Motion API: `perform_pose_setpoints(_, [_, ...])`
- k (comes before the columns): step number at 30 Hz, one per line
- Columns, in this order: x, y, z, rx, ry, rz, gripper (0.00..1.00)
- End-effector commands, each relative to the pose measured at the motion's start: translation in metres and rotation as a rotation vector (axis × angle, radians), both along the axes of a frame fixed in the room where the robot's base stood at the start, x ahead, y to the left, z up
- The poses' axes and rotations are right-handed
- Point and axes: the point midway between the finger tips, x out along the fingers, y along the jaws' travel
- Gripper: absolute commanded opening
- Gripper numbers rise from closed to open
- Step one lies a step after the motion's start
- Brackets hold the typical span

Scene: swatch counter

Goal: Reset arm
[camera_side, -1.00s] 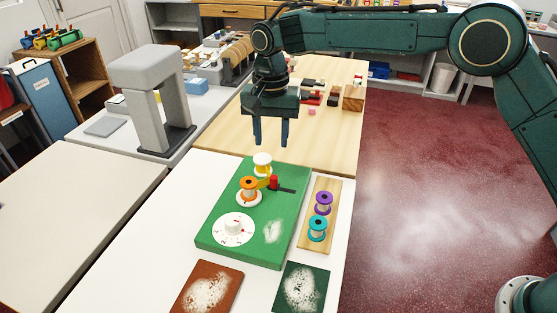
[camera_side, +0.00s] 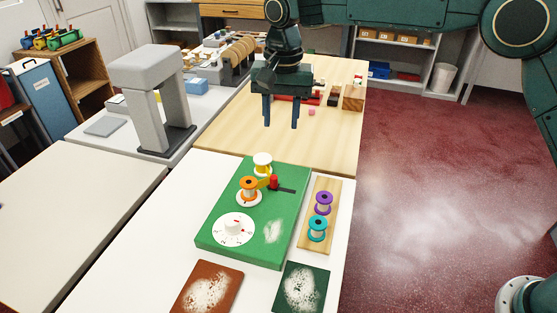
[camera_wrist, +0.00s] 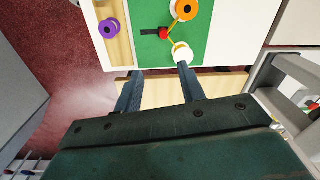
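My gripper (camera_side: 281,125) hangs in the air above the wooden table behind the green board (camera_side: 222,201), its fingers apart with nothing between them. It also shows in the wrist view (camera_wrist: 160,75), open and empty. On the green board are a white-and-yellow spool (camera_side: 262,161), an orange spool (camera_side: 248,187), a red knob (camera_side: 274,182) by a dark slot, and a white dial (camera_side: 234,228). A yellow piece shows between the orange spool and the knob.
A wooden strip (camera_side: 320,247) holds a purple spool (camera_side: 323,202) and a teal spool (camera_side: 317,228). A brown swatch (camera_side: 181,303) and a dark green swatch (camera_side: 322,275) lie in front. A grey press-like stand (camera_side: 143,66) is at left. Small blocks lie on the wooden table (camera_side: 225,130).

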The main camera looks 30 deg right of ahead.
Motion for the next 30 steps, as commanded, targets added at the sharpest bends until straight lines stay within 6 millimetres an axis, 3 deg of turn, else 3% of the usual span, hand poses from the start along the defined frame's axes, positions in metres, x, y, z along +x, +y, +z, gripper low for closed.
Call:
perform_pose_setpoints(15, [-0.068,-0.083,0.083,0.018,-0.122,0.15,0.4])
perform_pose_setpoints(30, [-0.165,-0.152,0.118,-0.009,-0.249,0.303,0.4])
